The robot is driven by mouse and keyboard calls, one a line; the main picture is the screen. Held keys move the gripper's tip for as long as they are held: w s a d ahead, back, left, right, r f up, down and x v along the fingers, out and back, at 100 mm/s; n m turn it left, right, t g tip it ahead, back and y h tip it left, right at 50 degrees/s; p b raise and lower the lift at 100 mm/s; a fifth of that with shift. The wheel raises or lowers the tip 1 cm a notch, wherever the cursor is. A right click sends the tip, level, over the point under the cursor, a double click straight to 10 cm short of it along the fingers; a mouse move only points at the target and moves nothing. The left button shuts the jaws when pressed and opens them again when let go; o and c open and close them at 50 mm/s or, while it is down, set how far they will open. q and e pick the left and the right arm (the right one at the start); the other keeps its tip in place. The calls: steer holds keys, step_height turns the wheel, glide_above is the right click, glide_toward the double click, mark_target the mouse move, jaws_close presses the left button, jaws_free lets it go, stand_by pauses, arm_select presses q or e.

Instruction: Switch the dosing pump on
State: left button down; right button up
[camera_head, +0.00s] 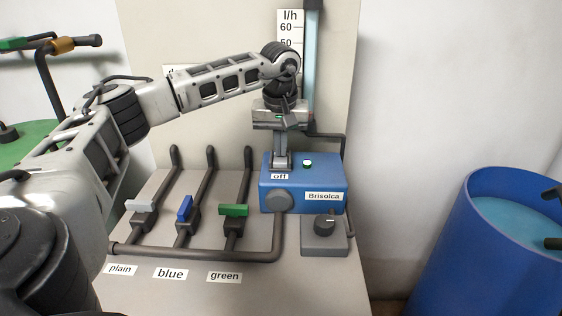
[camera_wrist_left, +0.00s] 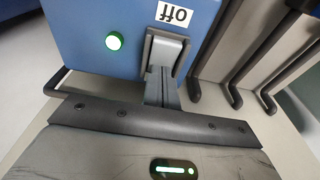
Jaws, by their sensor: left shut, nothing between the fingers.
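The dosing pump (camera_head: 300,190) is a blue box labelled "Brisolca" on the panel. On its top are an "off" label (camera_head: 280,176) and a round green-and-white lamp or button (camera_head: 307,163). In the left wrist view the pump (camera_wrist_left: 90,20) fills the upper part, with the lamp (camera_wrist_left: 114,41) and the upside-down label (camera_wrist_left: 173,14). A grey switch-like piece (camera_wrist_left: 167,48) sits beside the label. My left gripper (camera_head: 281,160) is shut and empty, pointing down at this piece. Its fingers (camera_wrist_left: 161,88) overlap it; contact is unclear. My right gripper is out of view.
Left of the pump are white (camera_head: 141,206), blue (camera_head: 184,209) and green (camera_head: 233,210) valve handles on dark pipes. A small grey box with a black knob (camera_head: 324,224) is in front. A blue barrel (camera_head: 480,260) stands right; a flow scale (camera_head: 289,30) rises behind.

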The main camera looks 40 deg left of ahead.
arm_select(q)
step_height(320, 180, up, 5)
steer(key=p, duration=0.5)
steer(key=shift+f, duration=0.1)
steer(key=shift+r, duration=1)
